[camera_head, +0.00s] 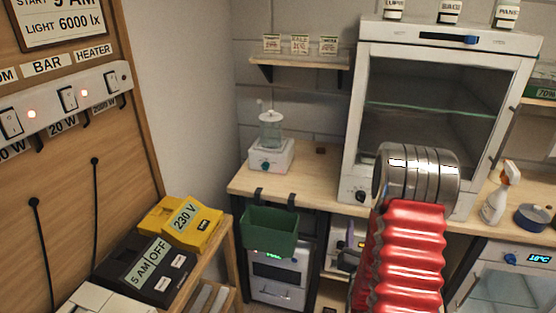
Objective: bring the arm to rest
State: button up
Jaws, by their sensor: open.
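My arm rises from the bottom edge at the right of the middle in the head view. Its red ribbed sleeve (408,255) leads up to a rounded metal joint (418,175), which stands in front of the lower part of the glass-fronted cabinet. My gripper's fingers do not show, so I cannot see what is beyond the joint.
The wooden bench (310,182) runs behind my arm, with a white cabinet (440,40), a small stirrer with a glass vessel (271,135) and a spray bottle (499,195). A green bin (270,232) hangs at its front. A yellow box (180,222) and black timer box (148,270) stand left.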

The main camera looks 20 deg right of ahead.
jog(key=s+a+f+n+g+y, duration=0.1)
jog(key=s+a+f+g+y, duration=0.15)
jog(key=f+g, duration=0.75)
jog(key=s+a+f+n+y, duration=0.2)
jog(key=s+a+f+y, duration=0.1)
jog(key=s+a+y, duration=0.15)
jog(key=s+a+r+n+y, duration=0.1)
jog(key=s+a+r+n, duration=0.2)
jog(key=s+a+r, duration=0.3)
jog(key=s+a+r+n+y, duration=0.1)
jog(key=s+a+r+n, duration=0.2)
jog(key=a+r, duration=1.4)
jog(key=s+r, duration=0.4)
jog(key=r, duration=0.3)
jog(key=shift+a+r+n, duration=0.15)
jog(key=shift+r+n, duration=0.15)
jog(key=shift+r, duration=0.05)
